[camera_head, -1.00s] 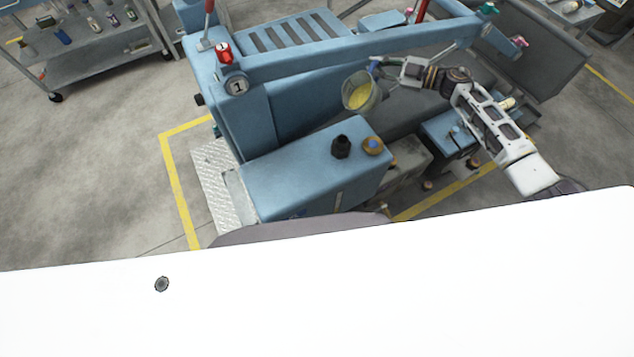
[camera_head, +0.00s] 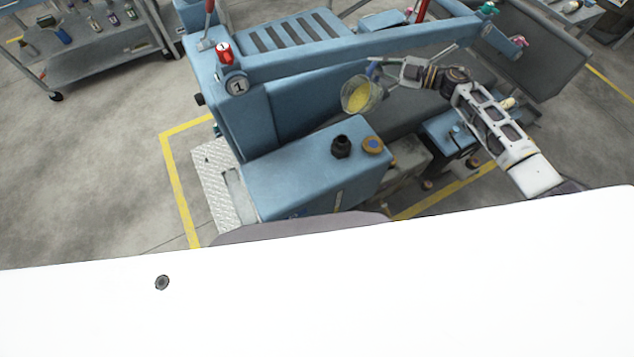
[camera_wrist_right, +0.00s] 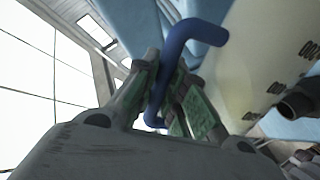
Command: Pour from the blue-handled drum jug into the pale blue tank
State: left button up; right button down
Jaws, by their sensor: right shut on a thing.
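The drum jug (camera_head: 353,102) is a translucent vessel with yellow liquid in it and a blue handle (camera_wrist_right: 178,48). It is held in the air behind the pale blue tank (camera_head: 290,182), tilted, with its open mouth partly facing the head camera. The jug is apart from the neck, and no stream shows. My right gripper (camera_head: 386,65) is shut on the blue handle; the fingers (camera_wrist_right: 174,92) close around it in the right wrist view. My left gripper is out of view.
A long blue machine beam (camera_head: 340,62) runs just behind the jug. A slatted blue panel (camera_head: 290,37) stands farther back. A grey cart (camera_head: 95,62) with bottles is at the far left. Open floor (camera_head: 90,160) lies left of the machine.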

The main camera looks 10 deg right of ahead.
jog(key=shift+r, duration=0.1)
dwell(0.3)
jog(key=shift+s+a+n, duration=0.2)
jog(key=shift+s+n, duration=0.05)
jog(key=shift+n, duration=0.25)
jog(key=shift+s+a, duration=0.1)
dwell(0.4)
jog(key=shift+s+a+n+h, duration=0.25)
jog(key=shift+n+h, duration=0.05)
jog(key=shift+n, duration=0.3)
jog(key=shift+s+a+n, duration=0.25)
jog(key=shift+s+n, duration=0.05)
jog(key=shift+n, duration=0.1)
dwell(2.1)
dwell(0.6)
jog(key=shift+w+d+r+m, duration=0.5)
jog(key=shift+w+d+m, duration=0.25)
jog(key=shift+m, duration=0.45)
jog(key=shift+w+r, duration=0.1)
